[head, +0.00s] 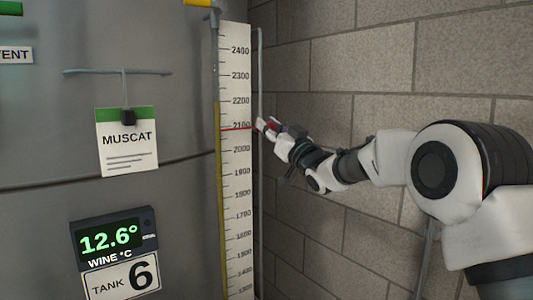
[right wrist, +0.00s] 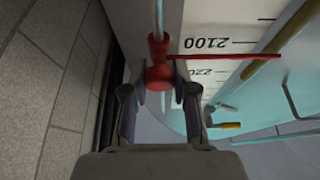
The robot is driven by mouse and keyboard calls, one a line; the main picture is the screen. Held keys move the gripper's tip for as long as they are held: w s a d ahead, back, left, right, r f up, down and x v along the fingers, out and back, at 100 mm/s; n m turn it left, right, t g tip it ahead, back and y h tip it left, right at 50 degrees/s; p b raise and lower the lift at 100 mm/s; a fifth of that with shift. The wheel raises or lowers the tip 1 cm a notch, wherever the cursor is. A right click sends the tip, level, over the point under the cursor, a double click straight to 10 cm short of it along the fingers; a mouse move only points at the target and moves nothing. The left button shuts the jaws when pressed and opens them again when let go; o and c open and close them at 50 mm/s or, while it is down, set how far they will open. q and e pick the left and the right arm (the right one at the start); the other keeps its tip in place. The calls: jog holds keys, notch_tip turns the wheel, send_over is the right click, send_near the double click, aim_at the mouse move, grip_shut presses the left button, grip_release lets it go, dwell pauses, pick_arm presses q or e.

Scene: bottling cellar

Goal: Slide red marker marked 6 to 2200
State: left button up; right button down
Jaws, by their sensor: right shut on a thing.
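The red marker (head: 240,129) sits on the white scale (head: 236,190) beside the tank; its thin pointer crosses close to the 2100 label. In the right wrist view the marker's red body (right wrist: 159,62) is on a thin rod and its pointer lies near 2100, on the side toward the 2200 label. My right gripper (head: 263,126) is shut on the marker's body at the scale's right edge; in the right wrist view its fingertips (right wrist: 159,88) hold it from both sides. The 2200 label (head: 241,101) is above the pointer. No number on the marker is readable. My left gripper is out of view.
A yellow column in the sight tube (head: 219,180) tops out around 2200. The tank bears a MUSCAT card (head: 127,155) and a 12.6° display (head: 110,238) above a TANK 6 plate (head: 122,278). A block wall (head: 380,70) stands close on the right.

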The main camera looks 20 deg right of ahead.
notch_tip(320, 180, up, 7)
jog(key=shift+f+p, duration=0.15)
jog(key=shift+p, duration=1.05)
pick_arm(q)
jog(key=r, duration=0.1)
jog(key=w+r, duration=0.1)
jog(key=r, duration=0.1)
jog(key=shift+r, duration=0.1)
pick_arm(e)
jog(key=c, duration=0.9)
grip_release()
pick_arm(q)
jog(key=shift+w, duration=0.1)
pick_arm(e)
jog(key=shift+w+f, duration=0.1)
jog(key=v, duration=1.2)
